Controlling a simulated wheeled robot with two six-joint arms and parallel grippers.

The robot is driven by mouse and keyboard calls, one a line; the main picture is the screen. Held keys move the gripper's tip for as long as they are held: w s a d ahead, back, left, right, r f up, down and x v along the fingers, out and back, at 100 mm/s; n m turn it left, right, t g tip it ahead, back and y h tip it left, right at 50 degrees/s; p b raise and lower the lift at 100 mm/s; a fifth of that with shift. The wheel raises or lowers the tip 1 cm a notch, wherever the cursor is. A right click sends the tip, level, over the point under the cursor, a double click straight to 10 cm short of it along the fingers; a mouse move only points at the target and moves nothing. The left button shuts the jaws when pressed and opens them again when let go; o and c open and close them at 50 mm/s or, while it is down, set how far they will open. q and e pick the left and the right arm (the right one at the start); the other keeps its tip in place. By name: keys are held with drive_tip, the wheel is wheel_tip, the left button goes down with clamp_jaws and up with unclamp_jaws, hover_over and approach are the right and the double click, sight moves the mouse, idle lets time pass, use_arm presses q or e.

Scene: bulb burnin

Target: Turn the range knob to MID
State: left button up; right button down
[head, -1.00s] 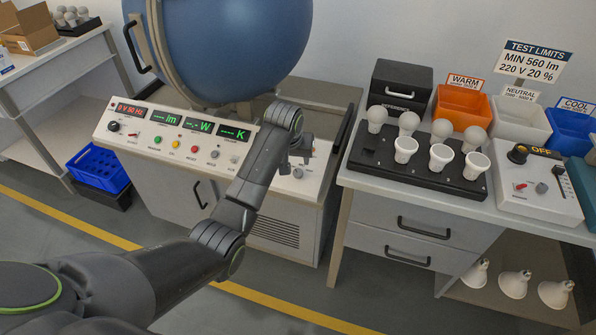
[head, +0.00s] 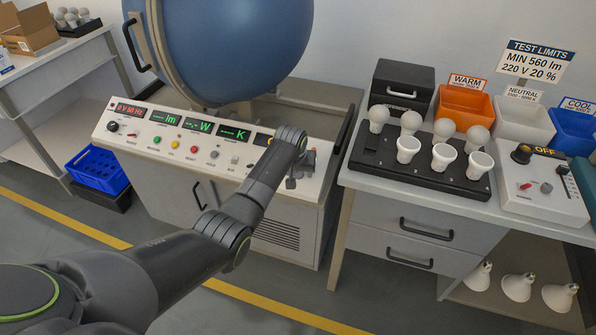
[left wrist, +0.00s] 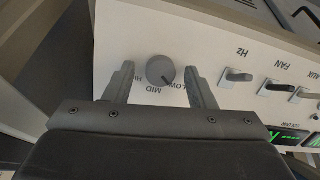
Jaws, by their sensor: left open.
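The range knob (left wrist: 160,70) is a round grey knob on the white console panel (left wrist: 122,22), with LOW, MID and HI printed around it. Its pointer mark faces the LOW label, to the lower right in the left wrist view. My left gripper (left wrist: 162,67) is open, with one finger on each side of the knob and visible gaps between. In the head view my left gripper (head: 292,170) is low over the right end of the console, and hides the knob there. My right gripper is not in view.
Toggle levers marked Hz (left wrist: 238,76), FAN (left wrist: 276,87) and AUX stand beside the knob. The console carries lit displays (head: 197,125) and coloured buttons. A big blue sphere (head: 235,45) rises behind it. A bench with a bulb tray (head: 420,172) stands to the right.

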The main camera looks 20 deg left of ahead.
use_arm(q)
drive_tip(key=c, duration=1)
drive_tip(key=shift+o, duration=0.2)
drive_tip(key=shift+r+m+p, duration=0.15)
drive_tip(key=shift+m+p, duration=0.45)
drive_tip(key=shift+p, duration=0.2)
drive_tip(key=shift+s+m+p, duration=0.1)
drive_tip(key=shift+m+p, duration=0.85)
drive_tip(key=shift+m, duration=0.25)
drive_tip(key=m+p, duration=0.2)
drive_tip(key=m, duration=0.1)
drive_tip(key=shift+m+t+y+p, duration=0.3)
drive_tip(key=shift+m+p, duration=0.15)
drive_tip(key=shift+m, duration=0.95)
drive_tip(key=shift+f, duration=0.2)
